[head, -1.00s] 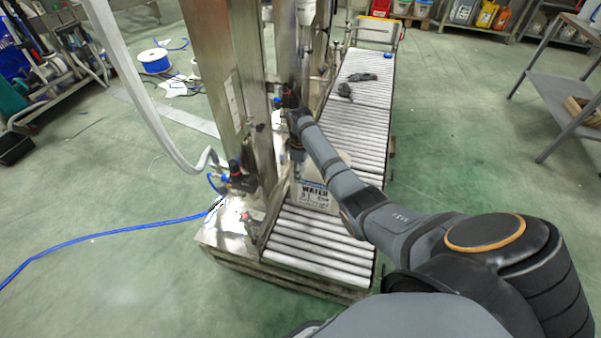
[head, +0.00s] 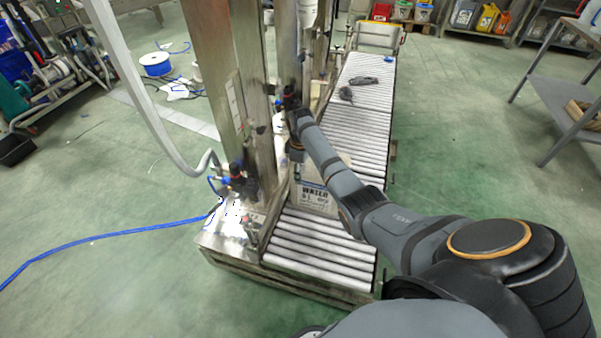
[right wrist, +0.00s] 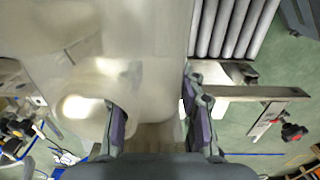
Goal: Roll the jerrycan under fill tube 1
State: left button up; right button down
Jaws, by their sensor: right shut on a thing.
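The jerrycan (head: 318,196) is a whitish can with a printed WATER label, standing upright on the near part of the roller conveyor. In the head view my right forearm and wrist hide part of it. Its pale, translucent body (right wrist: 145,35) fills the middle of the right wrist view. My right gripper (right wrist: 155,95) has a finger on either side of a pale part of the can, probably the handle, and is shut on it. A white tube-like part (head: 307,12) hangs at the top of the filling frame; I cannot tell whether it is fill tube 1. My left gripper is not in view.
The roller conveyor (head: 362,125) runs away to the back, with dark items (head: 347,94) lying on its far rollers. A steel post (head: 222,80) stands close at the can's left. A grey shelf table (head: 560,100) stands at right. A blue hose (head: 120,230) crosses the floor.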

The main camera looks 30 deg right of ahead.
jog(key=c, duration=0.7)
grip_release()
jog(key=shift+c, duration=0.2)
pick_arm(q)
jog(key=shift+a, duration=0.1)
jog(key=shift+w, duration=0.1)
pick_arm(e)
notch_tip(320, 180, up, 12)
jog(key=shift+r, duration=0.1)
